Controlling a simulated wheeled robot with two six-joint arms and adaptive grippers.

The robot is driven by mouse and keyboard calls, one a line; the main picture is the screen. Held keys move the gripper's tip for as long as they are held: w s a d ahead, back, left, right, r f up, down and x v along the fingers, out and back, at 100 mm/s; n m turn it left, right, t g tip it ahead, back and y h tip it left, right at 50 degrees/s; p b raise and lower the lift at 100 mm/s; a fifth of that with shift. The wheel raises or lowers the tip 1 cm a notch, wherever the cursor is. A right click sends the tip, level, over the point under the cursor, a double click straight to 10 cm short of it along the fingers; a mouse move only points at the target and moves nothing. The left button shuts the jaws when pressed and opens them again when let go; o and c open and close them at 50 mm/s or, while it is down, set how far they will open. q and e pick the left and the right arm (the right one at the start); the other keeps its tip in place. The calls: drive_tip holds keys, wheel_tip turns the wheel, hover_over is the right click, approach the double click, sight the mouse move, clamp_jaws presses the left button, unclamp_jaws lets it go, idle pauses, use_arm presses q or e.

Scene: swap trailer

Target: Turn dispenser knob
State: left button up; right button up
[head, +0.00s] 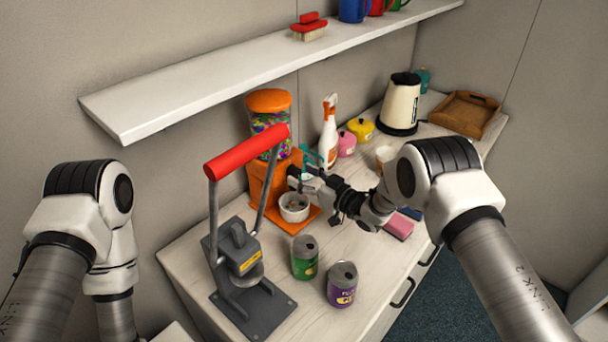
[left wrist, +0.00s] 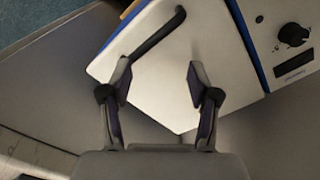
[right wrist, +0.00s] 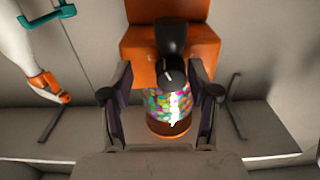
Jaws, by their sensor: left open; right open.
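The candy dispenser (head: 264,185) has an orange body and lid and a clear globe of coloured candies. It stands at the back of the counter. Its black knob (right wrist: 168,75) shows in the right wrist view, with a white mark on its face. My right gripper (head: 298,178) is at the dispenser's front. In the right wrist view its open fingers (right wrist: 160,92) are on either side of the knob's line, with a gap at each side; contact is not visible. My left gripper (left wrist: 160,82) is open and empty in the left wrist view, away from the dispenser.
A white bowl (head: 294,210) sits on the dispenser's orange base. A red-handled press (head: 240,262), a green can (head: 305,262) and a purple can (head: 342,288) stand in front. A spray bottle (head: 328,140) is behind my right gripper. A shelf (head: 220,80) hangs above.

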use_arm(q)
drive_tip(key=shift+s+a+r, duration=0.1)
drive_tip(key=shift+s+a, duration=0.3)
drive_tip(key=shift+s, duration=0.05)
use_arm(e)
drive_tip(key=shift+s+a+r, duration=0.4)
drive_tip(key=shift+s+r, duration=0.1)
drive_tip(key=shift+s, duration=0.1)
drive_tip(key=c, duration=0.9)
clamp_jaws()
use_arm(q)
drive_tip(key=shift+w, duration=0.1)
use_arm(e)
drive_tip(key=shift+d+f, duration=0.1)
use_arm(q)
wheel_tip(320, 180, down, 2)
drive_tip(key=shift+f+b, duration=0.1)
drive_tip(key=shift+b, duration=0.95)
use_arm(e)
drive_tip(key=shift+f+m, duration=0.25)
drive_tip(key=shift+m, duration=0.75)
use_arm(q)
drive_tip(key=shift+f, duration=0.2)
use_arm(e)
drive_tip(key=shift+m, duration=0.5)
use_arm(q)
drive_tip(key=shift+b, duration=0.3)
use_arm(e)
drive_tip(key=shift+r+m, duration=0.2)
drive_tip(key=shift+m, duration=0.4)
